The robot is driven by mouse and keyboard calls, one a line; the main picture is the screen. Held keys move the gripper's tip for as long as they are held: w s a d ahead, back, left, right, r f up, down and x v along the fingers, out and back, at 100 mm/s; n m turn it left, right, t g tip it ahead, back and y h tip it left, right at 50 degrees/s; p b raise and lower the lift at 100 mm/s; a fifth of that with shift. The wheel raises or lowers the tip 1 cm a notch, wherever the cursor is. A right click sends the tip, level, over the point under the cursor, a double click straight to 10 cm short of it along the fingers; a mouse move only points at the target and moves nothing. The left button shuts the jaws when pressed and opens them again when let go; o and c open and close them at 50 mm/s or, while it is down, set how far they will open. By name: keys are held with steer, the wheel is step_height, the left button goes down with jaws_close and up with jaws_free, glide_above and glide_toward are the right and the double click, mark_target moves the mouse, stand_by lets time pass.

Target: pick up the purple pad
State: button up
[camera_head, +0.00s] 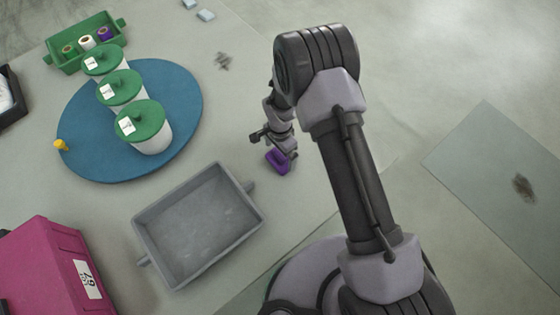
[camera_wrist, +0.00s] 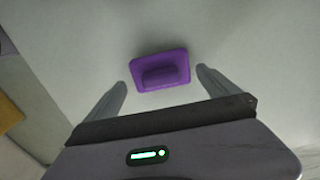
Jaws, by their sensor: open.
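The purple pad (camera_head: 277,161) lies on the pale table, right of the grey tray in the head view, partly hidden by my gripper. In the wrist view the purple pad (camera_wrist: 160,71) is a rounded rectangle with a raised block in its middle. My gripper (camera_head: 281,152) is above or at the pad in the head view. In the wrist view my gripper (camera_wrist: 160,88) is open, one finger on either side of the pad's near part. I see a gap between each finger and the pad. I cannot tell the exact height above it.
An empty grey tray (camera_head: 150,223) with handles stands left of and nearer than the pad. A blue round board (camera_head: 185,85) holds several green-lidded white pots. A green crate (camera_head: 60,62) with spools is at the back left; a magenta box (camera_head: 40,262) is at the front left.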

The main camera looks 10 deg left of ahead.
mark_target(280, 155)
step_height(280, 155, down, 3)
steer(key=shift+f+b, duration=0.1)
steer(key=shift+b, duration=0.35)
steer(key=shift+c, duration=0.2)
steer(key=c, duration=1.1)
steer(key=shift+r, duration=0.2)
step_height(280, 155, up, 4)
steer(key=p, duration=0.2)
steer(key=shift+p, duration=0.35)
steer(key=s+d+p, duration=0.1)
steer(key=s+d, duration=0.1)
steer(key=s, duration=0.3)
steer(key=s+d+p, duration=0.1)
steer(key=s+d, duration=0.1)
steer(key=s, duration=0.3)
steer(key=s+d+r+p, duration=0.1)
steer(key=s+d, duration=0.1)
steer(key=s, duration=0.2)
steer(key=shift+s, duration=0.4)
